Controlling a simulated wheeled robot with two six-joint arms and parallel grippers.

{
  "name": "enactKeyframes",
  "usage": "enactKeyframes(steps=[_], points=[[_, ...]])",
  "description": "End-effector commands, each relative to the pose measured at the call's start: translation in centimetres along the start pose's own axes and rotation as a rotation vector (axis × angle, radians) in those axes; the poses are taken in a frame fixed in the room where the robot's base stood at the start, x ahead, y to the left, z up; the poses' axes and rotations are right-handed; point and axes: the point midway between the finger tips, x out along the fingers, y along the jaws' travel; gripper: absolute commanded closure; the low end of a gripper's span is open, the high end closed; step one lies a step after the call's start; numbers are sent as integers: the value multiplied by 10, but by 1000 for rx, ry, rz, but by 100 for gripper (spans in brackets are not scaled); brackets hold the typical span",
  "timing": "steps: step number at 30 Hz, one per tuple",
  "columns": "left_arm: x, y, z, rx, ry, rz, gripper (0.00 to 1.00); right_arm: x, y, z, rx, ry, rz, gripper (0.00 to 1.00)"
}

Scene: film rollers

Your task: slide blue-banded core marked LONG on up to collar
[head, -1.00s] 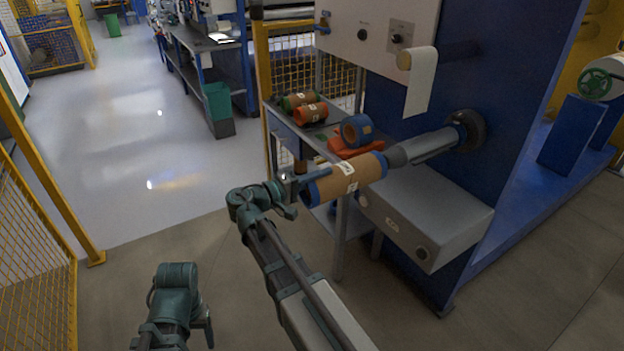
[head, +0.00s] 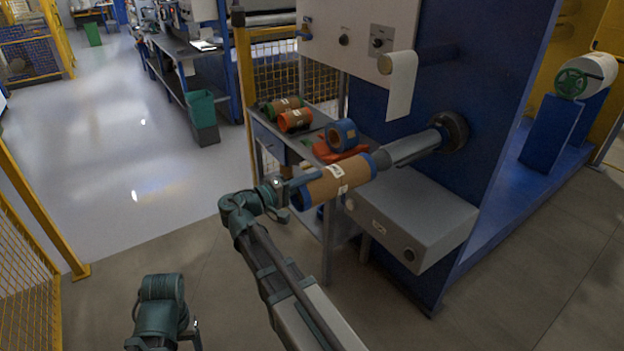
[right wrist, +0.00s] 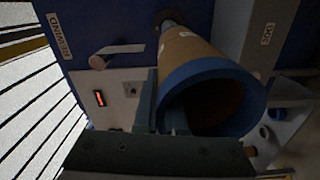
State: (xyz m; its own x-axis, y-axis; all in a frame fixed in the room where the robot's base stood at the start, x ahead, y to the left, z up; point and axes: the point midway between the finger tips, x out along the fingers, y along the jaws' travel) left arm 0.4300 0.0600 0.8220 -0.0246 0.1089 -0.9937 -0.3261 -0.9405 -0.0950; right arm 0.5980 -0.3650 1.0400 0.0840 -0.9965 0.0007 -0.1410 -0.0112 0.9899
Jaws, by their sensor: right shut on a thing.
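The brown core with blue end bands (head: 337,181) lies in line with the grey shaft (head: 412,149), its far end at the shaft's near part; the overlap is hidden inside. A bare stretch of shaft shows between the core and the dark round collar (head: 451,132) at the blue machine wall. The core's pale labels are too small to read. My right gripper (head: 290,190) is shut on the core's near rim; the right wrist view shows the blue rim and open bore (right wrist: 215,98). My left gripper (head: 190,333) is low at the left, empty-looking, its jaws unclear.
A grey box (head: 415,217) juts out below the shaft. A cart (head: 262,133) behind holds orange-banded (head: 296,120) and green-banded (head: 282,105) cores and a blue ring-like roll (head: 342,134). A white strip (head: 399,90) hangs above the shaft. Floor at left is clear.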

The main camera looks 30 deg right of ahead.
Motion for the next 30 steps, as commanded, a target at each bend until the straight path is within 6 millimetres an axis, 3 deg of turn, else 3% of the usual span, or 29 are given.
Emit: enactKeyframes(steps=[17, 30], points=[[0, 0, 0, 0, 0, 0, 31, 2, 0, 0, 0, 0, 2, 100], [1, 0, 0, 0, 0, 0, 31, 26, 0, 0, 0, -2, 2, 100]])
